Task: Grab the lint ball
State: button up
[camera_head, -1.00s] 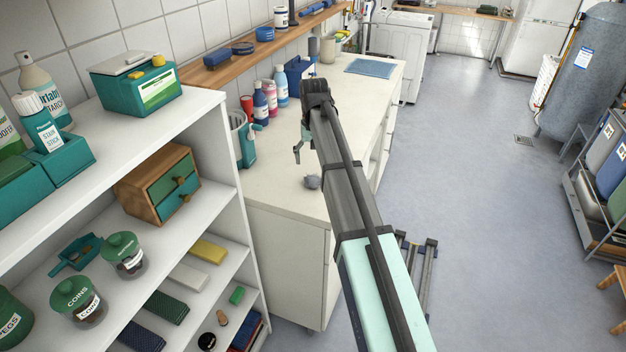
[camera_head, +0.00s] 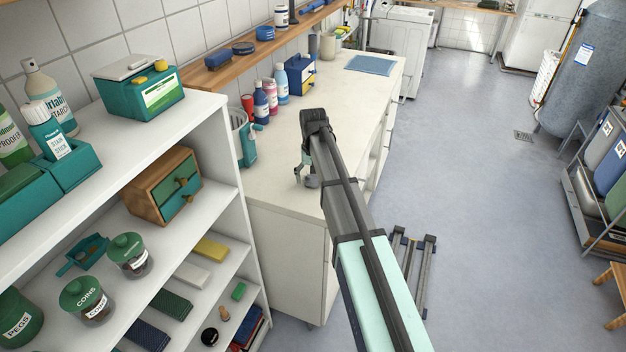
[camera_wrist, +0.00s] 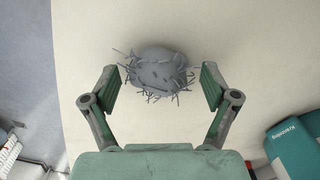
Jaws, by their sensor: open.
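The lint ball (camera_wrist: 160,72) is a grey, fuzzy clump with stray fibres. It lies on the pale counter top (camera_wrist: 200,25) near the counter's edge. In the wrist view my gripper (camera_wrist: 160,85) is open, with one finger on either side of the ball and gaps between fingers and ball. In the head view my gripper (camera_head: 304,180) is low over the near end of the counter. There the ball is mostly hidden by the gripper, with a small grey part (camera_head: 313,182) showing.
A teal container (camera_head: 243,140) stands on the counter left of my gripper. Bottles (camera_head: 270,92) and a blue-and-yellow box (camera_head: 300,72) stand farther back along the wall. A white shelf unit (camera_head: 235,150) with jars and boxes is at the left. The counter's middle is bare.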

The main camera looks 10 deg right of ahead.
jog(key=shift+c, duration=0.4)
jog(key=c, duration=0.7)
jog(key=shift+c, duration=0.2)
jog(key=shift+r, duration=0.1)
